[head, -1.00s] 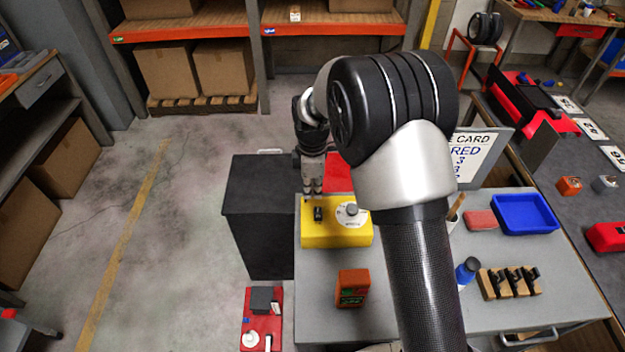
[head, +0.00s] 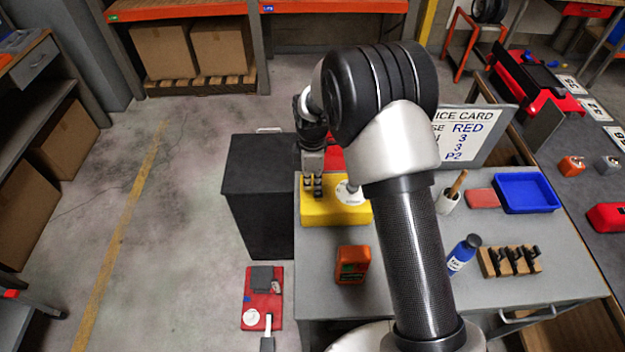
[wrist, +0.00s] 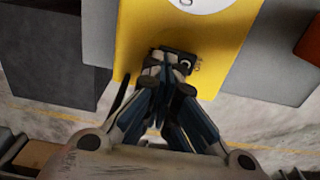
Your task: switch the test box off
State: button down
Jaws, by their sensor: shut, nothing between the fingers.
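The yellow test box (head: 345,214) stands on the grey bench at its back left. It carries a round white dial with a grey knob (head: 351,187). My gripper (head: 313,190) is shut and empty, pointing down at the left part of the box top, where the black switch is. In the wrist view my fingertips (wrist: 168,72) are over the black switch (wrist: 190,62) on the yellow top (wrist: 225,55). They hide much of it. I cannot tell whether they touch it or which way it is set.
An orange handheld meter (head: 352,266) lies in front of the box. A blue bottle (head: 463,254), a wooden rack (head: 510,262) and a blue tray (head: 525,192) are to the right. A dark cabinet (head: 262,190) adjoins on the left.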

jog(key=shift+s+f, duration=0.1)
jog(key=shift+s, duration=0.2)
jog(key=shift+s+r, duration=0.2)
jog(key=shift+s, duration=0.4)
jog(key=shift+w, duration=0.1)
jog(key=shift+r+p, duration=0.4)
notch_tip(320, 180, up, 13)
jog(key=p, duration=0.4)
